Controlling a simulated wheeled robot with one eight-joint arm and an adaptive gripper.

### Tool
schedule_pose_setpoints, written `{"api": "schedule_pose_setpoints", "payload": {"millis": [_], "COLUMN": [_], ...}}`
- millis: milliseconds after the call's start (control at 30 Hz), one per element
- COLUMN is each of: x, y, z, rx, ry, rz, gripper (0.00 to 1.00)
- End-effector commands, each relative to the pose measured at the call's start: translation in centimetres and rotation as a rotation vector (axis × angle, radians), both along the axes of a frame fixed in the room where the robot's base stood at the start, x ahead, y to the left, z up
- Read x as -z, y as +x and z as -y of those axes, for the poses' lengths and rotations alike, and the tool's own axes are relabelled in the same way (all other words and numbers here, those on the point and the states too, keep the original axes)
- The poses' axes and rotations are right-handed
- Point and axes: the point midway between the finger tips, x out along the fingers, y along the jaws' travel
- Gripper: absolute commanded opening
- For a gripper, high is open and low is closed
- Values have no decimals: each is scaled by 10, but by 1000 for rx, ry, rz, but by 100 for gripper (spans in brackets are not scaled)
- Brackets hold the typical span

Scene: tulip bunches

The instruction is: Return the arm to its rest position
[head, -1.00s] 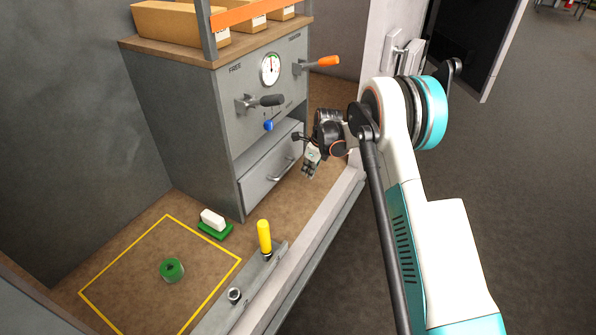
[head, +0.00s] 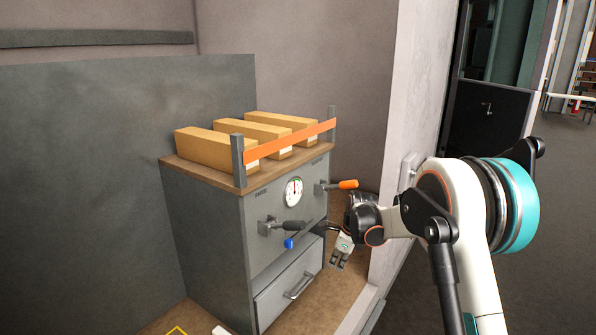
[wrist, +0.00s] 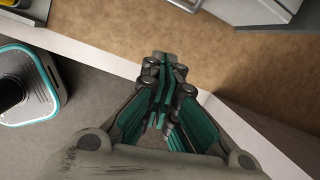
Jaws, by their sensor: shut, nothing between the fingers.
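My gripper (head: 339,262) hangs pointing down at the right of the grey cabinet (head: 215,235), in front of its drawer side and above the brown bench top. In the wrist view my gripper (wrist: 163,72) has its fingers together with nothing between them, over the bench's pale front edge (wrist: 95,52). My arm (head: 465,240) reaches in from the right of the head view, bent at the teal-ringed joint.
The cabinet carries a grey-black handle (head: 292,226), an orange handle (head: 347,184), a gauge (head: 293,192) and a drawer (head: 290,287). Several cardboard boxes (head: 215,150) sit on top behind an orange bar (head: 290,139). A pale wall post (head: 405,120) stands close to my arm. Open floor lies right.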

Motion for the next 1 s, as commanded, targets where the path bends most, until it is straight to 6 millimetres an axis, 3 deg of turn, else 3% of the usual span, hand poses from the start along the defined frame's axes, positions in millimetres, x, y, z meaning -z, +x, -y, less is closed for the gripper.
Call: {"api": "schedule_pose_setpoints", "payload": {"millis": [33,200,500,733,1000], "x": [-21,-76,-153,-193,-217], "y": [-10,-44,-117,-181,-261], "z": [2,10,23,32,42], "rx": [-53,-245,-582,-839,-1143], "ry": [-16,-80,-216,-336,-494], "rz": [23,103,231,314,391], "gripper": [0,0,0,0,0]}}
